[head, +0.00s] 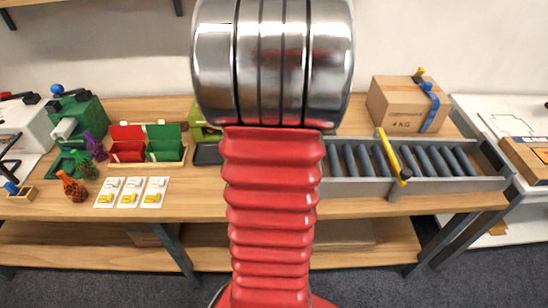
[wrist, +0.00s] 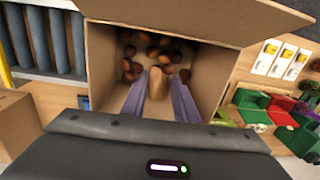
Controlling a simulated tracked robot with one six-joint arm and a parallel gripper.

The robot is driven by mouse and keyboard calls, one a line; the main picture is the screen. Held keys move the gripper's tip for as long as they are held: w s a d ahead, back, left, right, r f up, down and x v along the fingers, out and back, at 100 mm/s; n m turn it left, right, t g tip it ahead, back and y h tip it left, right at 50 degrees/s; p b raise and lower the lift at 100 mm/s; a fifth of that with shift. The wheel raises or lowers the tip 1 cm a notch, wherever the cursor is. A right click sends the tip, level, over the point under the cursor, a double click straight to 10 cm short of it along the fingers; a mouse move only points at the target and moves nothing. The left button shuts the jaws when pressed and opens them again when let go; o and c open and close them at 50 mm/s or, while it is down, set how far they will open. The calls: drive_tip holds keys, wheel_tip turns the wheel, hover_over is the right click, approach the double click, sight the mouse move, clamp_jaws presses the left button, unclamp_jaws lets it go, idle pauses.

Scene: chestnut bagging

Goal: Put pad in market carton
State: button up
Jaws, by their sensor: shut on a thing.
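An open brown carton (wrist: 210,65), likely the market carton, fills the middle of the wrist view, with several brown chestnuts (wrist: 152,52) on its floor. My gripper (wrist: 168,74) reaches into its mouth with two purple fingers. The fingers are shut on a small tan piece (wrist: 178,106), which I take to be the pad. In the head view my arm hides the open carton and the gripper.
A carton marked 4 KG (head: 392,108) stands at the back right, beside a grey roller conveyor (head: 345,188) with a yellow bar (head: 390,155). Red and green bins (head: 165,150), white cards (head: 129,192) and net bags (head: 73,188) are on the left of the bench.

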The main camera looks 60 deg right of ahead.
drive_tip(key=shift+f, duration=0.1)
drive_tip(key=shift+f, duration=3.05)
drive_tip(key=shift+f, duration=1.85)
drive_tip(key=shift+f, duration=0.15)
drive_tip(key=o, duration=1.1)
drive_tip(key=r, duration=0.8)
drive_tip(key=s+r, duration=0.1)
drive_tip(key=r, duration=0.3)
drive_tip(key=shift+d+r, duration=0.15)
drive_tip(key=shift+d, duration=0.1)
